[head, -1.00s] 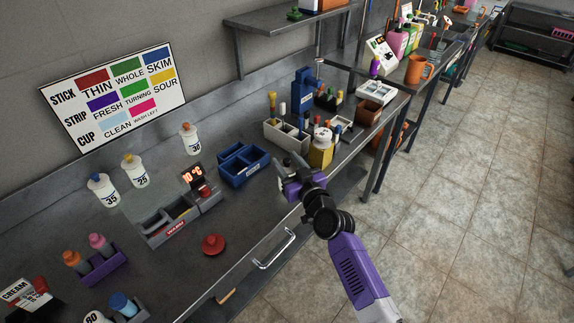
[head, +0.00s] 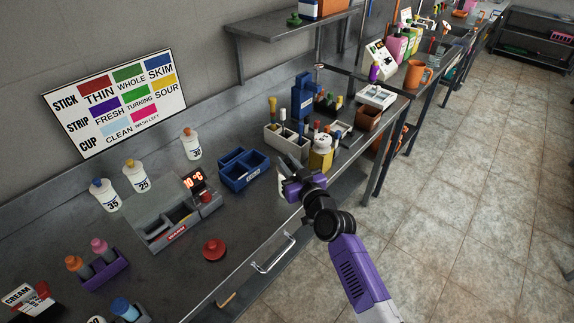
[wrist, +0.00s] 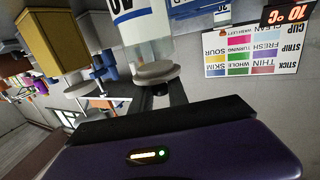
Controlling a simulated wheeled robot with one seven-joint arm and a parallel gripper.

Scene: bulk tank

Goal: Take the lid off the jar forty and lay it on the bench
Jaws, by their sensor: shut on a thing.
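The jar forty (wrist: 148,30) fills the top of the wrist view, upside down there, with its dark number partly cut off by the edge. Its grey lid (wrist: 157,71) is at the jar's mouth; I cannot tell whether there is a gap between them. My gripper (wrist: 162,88) is shut on the lid's small knob. In the head view my gripper (head: 290,168) is over the front edge area of the bench (head: 235,205), with the white jar (head: 282,188) mostly hidden behind it.
A red lid-like knob (head: 214,249) lies near the bench's front. Bare bench lies between the blue bin and this knob.

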